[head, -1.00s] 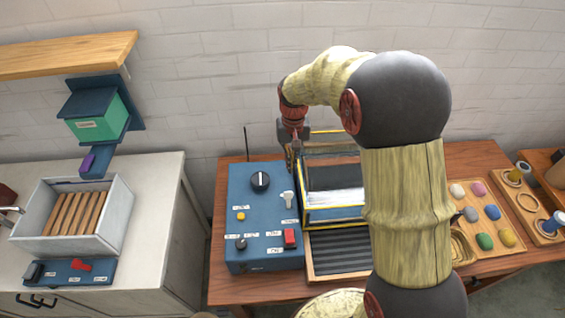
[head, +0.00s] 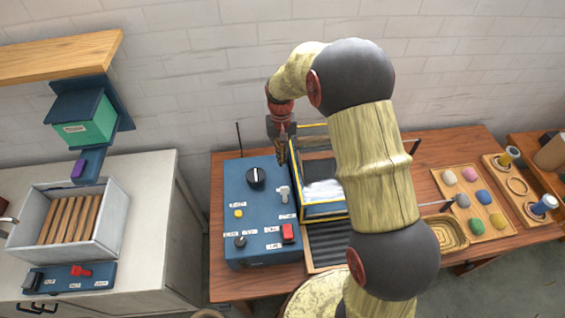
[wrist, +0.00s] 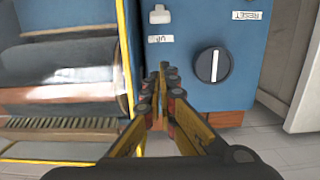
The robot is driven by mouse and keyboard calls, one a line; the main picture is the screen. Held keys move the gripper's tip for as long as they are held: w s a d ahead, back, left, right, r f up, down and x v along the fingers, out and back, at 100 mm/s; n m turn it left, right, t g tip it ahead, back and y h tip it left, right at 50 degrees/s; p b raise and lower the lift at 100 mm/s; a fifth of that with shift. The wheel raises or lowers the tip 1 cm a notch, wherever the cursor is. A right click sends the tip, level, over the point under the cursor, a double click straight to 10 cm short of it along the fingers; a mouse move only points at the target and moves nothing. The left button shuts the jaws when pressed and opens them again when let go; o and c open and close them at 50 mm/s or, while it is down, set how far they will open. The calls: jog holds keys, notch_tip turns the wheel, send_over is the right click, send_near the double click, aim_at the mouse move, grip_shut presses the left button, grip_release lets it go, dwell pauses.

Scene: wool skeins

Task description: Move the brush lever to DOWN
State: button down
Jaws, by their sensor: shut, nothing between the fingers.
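The brush lever looks to be the white lever (head: 284,194) on the right side of the blue control panel (head: 262,212). It also shows at the top of the wrist view (wrist: 160,14), with an upside-down UP label (wrist: 160,39) beside it. The DOWN label cannot be read clearly. My gripper (head: 282,160) is shut and empty, pointing down over the panel's far right corner, beyond the lever. In the wrist view my gripper (wrist: 162,75) lies near the UP label, apart from the lever.
A black dial (head: 257,178) is left of my gripper. A red switch (head: 288,233), yellow button (head: 239,213) and small knob (head: 240,242) are also on the panel. The yellow-edged drum machine (head: 326,212) stands close on the right. Bare wall is behind.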

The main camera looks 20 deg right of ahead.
aim_at(285, 195)
jog(key=f, duration=0.5)
jog(key=s+f, duration=0.1)
jog(key=f, duration=0.2)
jog(key=shift+a+f+b, duration=0.1)
jog(key=shift+f+b, duration=0.1)
jog(key=shift+b, duration=0.1)
jog(key=s, duration=0.1)
jog(key=s+r, duration=0.1)
jog(key=s, duration=0.1)
jog(key=shift+a+r, duration=0.25)
jog(key=shift+r, duration=0.1)
jog(key=shift+s+a+r, duration=0.1)
jog(key=shift+s, duration=0.1)
